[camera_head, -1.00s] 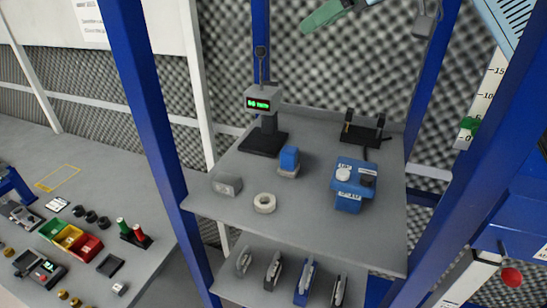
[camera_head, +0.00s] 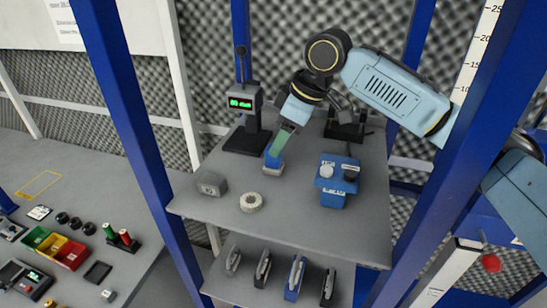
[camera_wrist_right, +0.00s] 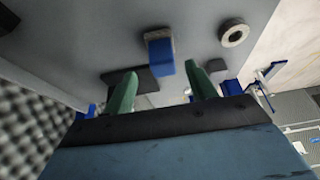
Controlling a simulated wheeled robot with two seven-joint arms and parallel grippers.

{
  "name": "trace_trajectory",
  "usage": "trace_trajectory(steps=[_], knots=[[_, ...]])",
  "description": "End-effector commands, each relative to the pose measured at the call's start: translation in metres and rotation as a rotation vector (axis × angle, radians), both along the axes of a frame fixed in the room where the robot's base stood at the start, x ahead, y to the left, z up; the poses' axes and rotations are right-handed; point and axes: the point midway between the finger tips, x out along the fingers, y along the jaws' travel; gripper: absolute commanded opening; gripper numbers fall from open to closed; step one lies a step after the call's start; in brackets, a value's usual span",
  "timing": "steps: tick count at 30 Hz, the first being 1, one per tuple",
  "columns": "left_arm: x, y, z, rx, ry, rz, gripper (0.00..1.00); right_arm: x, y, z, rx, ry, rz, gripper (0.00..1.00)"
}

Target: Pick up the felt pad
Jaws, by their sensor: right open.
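The blue block with a grey-beige base, which I take to be the felt pad (camera_head: 273,162), stands upright on the grey shelf (camera_head: 300,218). My right gripper (camera_head: 287,138) is at it from above and behind in the head view, partly covering it. In the right wrist view, the pad (camera_wrist_right: 161,54) lies in line with the gap between the two green fingers of my open right gripper (camera_wrist_right: 163,88). The fingers look spread wider than the pad, with nothing held. I cannot tell whether they touch it. My left gripper is not in view.
A stand with a green display (camera_head: 242,103) is left of the pad. A pale ring (camera_head: 251,202) and a grey box (camera_head: 211,183) are in front. A blue box with knobs (camera_head: 337,180) is to the right. Blue posts (camera_head: 110,95) frame the shelf.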

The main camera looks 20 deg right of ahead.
Motion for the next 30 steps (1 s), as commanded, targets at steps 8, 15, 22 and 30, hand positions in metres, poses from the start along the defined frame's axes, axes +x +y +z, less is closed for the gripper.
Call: trace_trajectory(steps=[8, 15, 22, 30], knots=[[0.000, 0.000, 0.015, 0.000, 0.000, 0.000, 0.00, 0.004, 0.014, -0.033, 0.000, 0.004, -0.002, 0.56], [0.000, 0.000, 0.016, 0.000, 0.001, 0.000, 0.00, 0.008, 0.018, -0.048, 0.001, 0.000, -0.002, 0.56], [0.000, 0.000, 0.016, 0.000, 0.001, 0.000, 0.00, 0.008, 0.018, -0.048, 0.000, 0.001, -0.002, 0.46], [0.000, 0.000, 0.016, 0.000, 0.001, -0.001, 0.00, 0.008, 0.018, -0.048, 0.000, 0.001, -0.002, 0.11]])
